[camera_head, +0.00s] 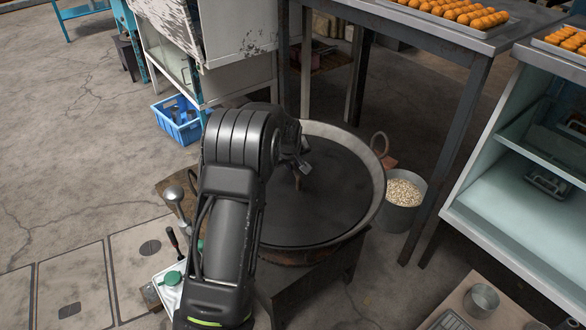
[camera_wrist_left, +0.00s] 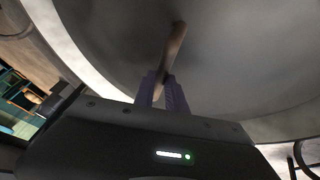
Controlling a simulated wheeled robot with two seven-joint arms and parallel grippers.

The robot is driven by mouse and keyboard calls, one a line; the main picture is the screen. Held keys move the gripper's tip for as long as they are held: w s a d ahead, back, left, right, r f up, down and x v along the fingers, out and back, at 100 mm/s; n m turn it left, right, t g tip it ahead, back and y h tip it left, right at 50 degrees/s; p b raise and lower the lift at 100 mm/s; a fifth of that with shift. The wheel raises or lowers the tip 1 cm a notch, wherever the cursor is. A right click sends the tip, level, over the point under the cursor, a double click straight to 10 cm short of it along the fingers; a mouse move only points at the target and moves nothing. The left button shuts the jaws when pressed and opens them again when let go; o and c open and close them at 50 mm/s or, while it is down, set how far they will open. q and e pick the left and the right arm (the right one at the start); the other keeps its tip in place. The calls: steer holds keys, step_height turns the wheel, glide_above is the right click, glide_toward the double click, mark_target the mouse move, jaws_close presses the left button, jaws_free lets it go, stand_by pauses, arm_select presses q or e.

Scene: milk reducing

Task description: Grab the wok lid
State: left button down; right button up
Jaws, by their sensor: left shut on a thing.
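The wok lid (camera_head: 325,205) is a dark round disc lying in the wide metal wok (camera_head: 376,178), whose pale rim shows around it. In the left wrist view the lid (camera_wrist_left: 235,60) fills most of the picture as a grey surface. My left gripper (camera_head: 301,168) is over the lid in the head view, partly hidden by my arm. In the left wrist view its two fingers (camera_wrist_left: 163,88) are shut on the brown lid handle (camera_wrist_left: 174,48), which stands up between them. My right gripper is not in view.
A pot of pale pieces (camera_head: 403,190) stands right of the wok. A metal table (camera_head: 440,40) with a tray of orange balls is behind. A glass-sided cabinet (camera_head: 520,190) stands at the right. A blue crate (camera_head: 178,125) sits back left. Open floor (camera_head: 80,150) lies at left.

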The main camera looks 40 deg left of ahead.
mark_target(293, 165)
arm_select(q)
step_height(293, 165, up, 10)
stand_by(0.4)
steer(key=shift+w, duration=0.1)
stand_by(0.4)
